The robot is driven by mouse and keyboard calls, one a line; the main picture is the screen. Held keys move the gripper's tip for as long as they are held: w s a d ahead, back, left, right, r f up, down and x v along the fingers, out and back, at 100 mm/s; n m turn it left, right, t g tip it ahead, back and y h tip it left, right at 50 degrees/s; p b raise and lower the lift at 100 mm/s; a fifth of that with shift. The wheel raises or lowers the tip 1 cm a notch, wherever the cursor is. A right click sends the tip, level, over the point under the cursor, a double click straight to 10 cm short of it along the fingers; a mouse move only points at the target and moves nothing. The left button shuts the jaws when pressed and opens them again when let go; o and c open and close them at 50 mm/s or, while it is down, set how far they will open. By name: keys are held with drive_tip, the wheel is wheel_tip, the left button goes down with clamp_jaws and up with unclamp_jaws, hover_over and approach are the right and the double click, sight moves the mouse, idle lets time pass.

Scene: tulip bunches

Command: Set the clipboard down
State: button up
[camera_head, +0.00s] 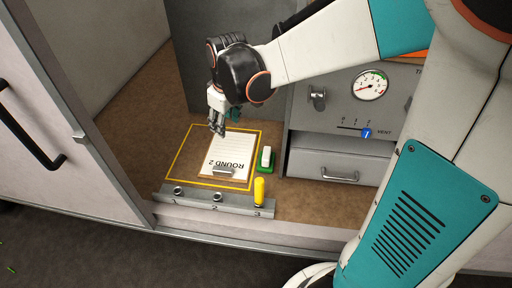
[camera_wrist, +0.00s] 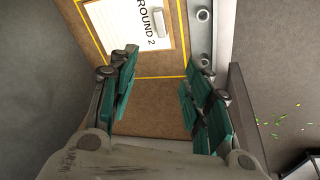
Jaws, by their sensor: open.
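The clipboard (camera_head: 229,155) lies flat on the brown surface inside a yellow outlined rectangle (camera_head: 177,153). Its white sheet reads "ROUND 2" and its metal clip is at the near edge. In the wrist view the clipboard (camera_wrist: 126,33) lies beyond the fingertips, at the top, partly cut off by the frame. My gripper (camera_head: 219,127) is over the far left part of the clipboard in the head view; its gap above the sheet is hard to tell. In the wrist view my gripper (camera_wrist: 158,80) has its teal-padded fingers wide apart with nothing between them.
A green-and-white block (camera_head: 265,158) stands right of the outline. A metal rail (camera_head: 217,199) with knobs and a yellow handle (camera_head: 259,190) runs along the front edge. A grey panel with a gauge (camera_head: 370,85) and a drawer (camera_head: 338,168) stands at right. A cabinet door (camera_head: 75,110) is at left.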

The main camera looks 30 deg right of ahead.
drive_tip(key=s+r+m+t, duration=0.2)
drive_tip(key=s+r+m, duration=0.1)
drive_tip(key=s, duration=0.6)
drive_tip(key=s+r+m+t, duration=0.2)
drive_tip(key=s+r+m, duration=0.1)
drive_tip(key=s, duration=0.7)
drive_tip(key=shift+r, duration=0.15)
drive_tip(key=shift+d, duration=0.1)
